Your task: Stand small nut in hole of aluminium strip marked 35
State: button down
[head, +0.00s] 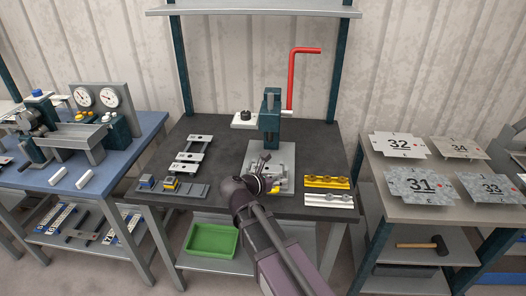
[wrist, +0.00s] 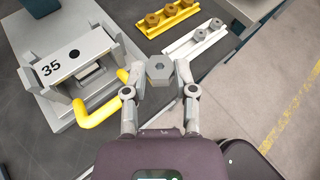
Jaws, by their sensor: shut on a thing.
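The aluminium strip marked 35 (wrist: 87,50) lies across a grey fixture at the left of the wrist view, with one dark round hole beside its number. The hole looks empty. My gripper (wrist: 161,80) is shut on a grey hexagonal nut (wrist: 160,66), with a finger on each side of it. The nut is right of the strip and apart from it, and its bore faces the camera. In the head view my gripper (head: 268,180) is over the front of the press base, and it hides much of the fixture; the nut cannot be made out there.
A yellow bar (wrist: 97,114) sticks out at the fixture's near side. A yellow rail (head: 326,182) and a white rail (head: 328,201) with nuts lie to the right. The press column (head: 270,120) and red lever (head: 291,80) rise behind. A green bin (head: 211,240) is below.

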jog(key=r+t+y, duration=0.1)
jog(key=r+t, duration=0.1)
send_over(265, 170)
jog(key=shift+a+f+n+p, duration=0.1)
jog(key=shift+f+n+p, duration=0.1)
jog(key=shift+n+p, duration=0.2)
jog(key=shift+f, duration=0.2)
jog(key=shift+f+b, duration=3)
jog(key=shift+b, duration=0.25)
jog(key=shift+f+b, duration=0.25)
jog(key=shift+b, duration=0.05)
jog(key=shift+c, duration=1.7)
grip_release()
